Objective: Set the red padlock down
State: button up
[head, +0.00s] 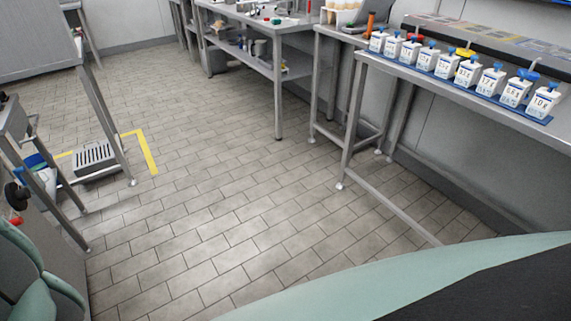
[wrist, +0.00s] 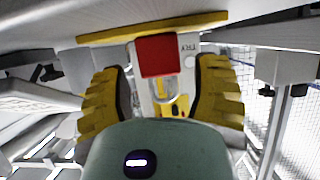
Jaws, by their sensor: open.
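The red padlock (wrist: 160,56) shows in the wrist view as a red block against a pale panel with dark lettering (wrist: 165,100). My gripper (wrist: 160,80) has two ribbed yellow fingers spread apart, one on each side of the padlock. A gap shows between each finger and the red block, so the gripper is open and holds nothing. I cannot tell what the padlock rests on or hangs from. A grey-yellow shape below the red block is partly hidden by my gripper's body. In the head view I cannot make out the padlock or the gripper.
A yellow strip (wrist: 150,28) runs behind the padlock. In the head view, a bench at the right carries a row of white containers with blue tops (head: 482,75). A metal table (head: 250,22) stands at the back. The tiled floor (head: 210,185) in the middle is clear.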

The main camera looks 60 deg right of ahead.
jog(key=b+v, duration=0.1)
jog(key=v, duration=1)
jog(key=shift+d+b, duration=0.35)
jog(key=shift+b, duration=0.05)
jog(key=shift+r, duration=0.1)
